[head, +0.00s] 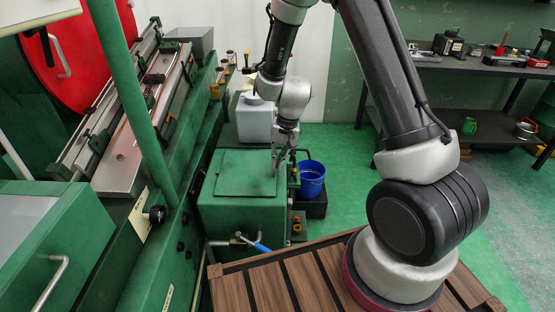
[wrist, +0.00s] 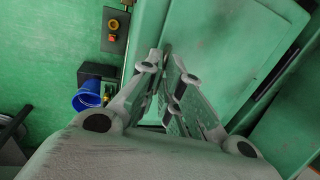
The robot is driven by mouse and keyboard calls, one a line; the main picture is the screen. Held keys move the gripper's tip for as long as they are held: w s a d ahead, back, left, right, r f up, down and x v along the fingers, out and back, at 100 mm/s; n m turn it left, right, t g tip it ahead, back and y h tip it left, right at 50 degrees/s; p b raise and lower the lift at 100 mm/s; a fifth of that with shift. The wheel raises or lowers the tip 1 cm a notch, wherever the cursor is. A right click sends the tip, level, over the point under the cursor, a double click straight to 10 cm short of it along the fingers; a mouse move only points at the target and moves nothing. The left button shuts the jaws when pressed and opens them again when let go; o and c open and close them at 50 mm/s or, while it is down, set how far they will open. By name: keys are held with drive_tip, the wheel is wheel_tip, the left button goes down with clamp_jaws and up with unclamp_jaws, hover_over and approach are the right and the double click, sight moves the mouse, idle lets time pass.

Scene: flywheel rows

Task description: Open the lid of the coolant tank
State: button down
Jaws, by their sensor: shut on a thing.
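The coolant tank (head: 240,222) is a green box on the floor beside the green machine. Its flat green lid (head: 238,172) lies level on top and looks closed. My gripper (head: 283,160) reaches down at the lid's right edge, with its fingers close together. In the wrist view the lid (wrist: 225,50) fills the upper right, and my gripper (wrist: 168,62) meets its near edge. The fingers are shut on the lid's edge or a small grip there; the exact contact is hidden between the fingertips.
A blue bucket (head: 311,178) stands right of the tank. A grey container (head: 254,118) is behind it. A blue-handled valve (head: 256,243) sticks out in front. The machine (head: 165,235) borders the left side. Green floor (head: 350,150) is clear to the right.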

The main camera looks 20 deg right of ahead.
drive_tip(key=shift+r, duration=0.1)
drive_tip(key=c, duration=1.6)
unclamp_jaws()
wheel_tip(320, 180, up, 12)
drive_tip(key=d, duration=0.2)
drive_tip(key=shift+s, duration=0.35)
drive_tip(key=shift+d, duration=0.1)
